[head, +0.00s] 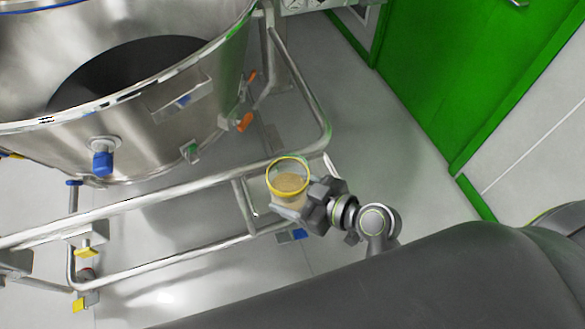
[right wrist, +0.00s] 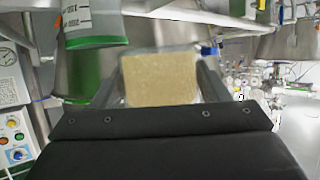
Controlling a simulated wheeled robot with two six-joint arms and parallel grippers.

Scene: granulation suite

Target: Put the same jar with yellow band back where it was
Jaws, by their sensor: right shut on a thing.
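The jar with yellow band (head: 288,184) is clear, with a yellow ring around its rim and tan granular material inside. It is held upright in my right gripper (head: 302,202), in front of the steel frame. In the right wrist view the jar (right wrist: 160,78) sits between the two fingers, its tan contents filling the middle of the picture. My right gripper (right wrist: 158,92) is shut on it. The place where it stood before cannot be identified in these frames. My left gripper is not in view.
A large steel vessel (head: 190,110) stands at upper left on a tubular frame (head: 160,203) close to the jar. A green door (head: 470,70) is at upper right. Grey floor (head: 400,135) is clear between them. The right wrist view shows a control panel (right wrist: 12,125) at left.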

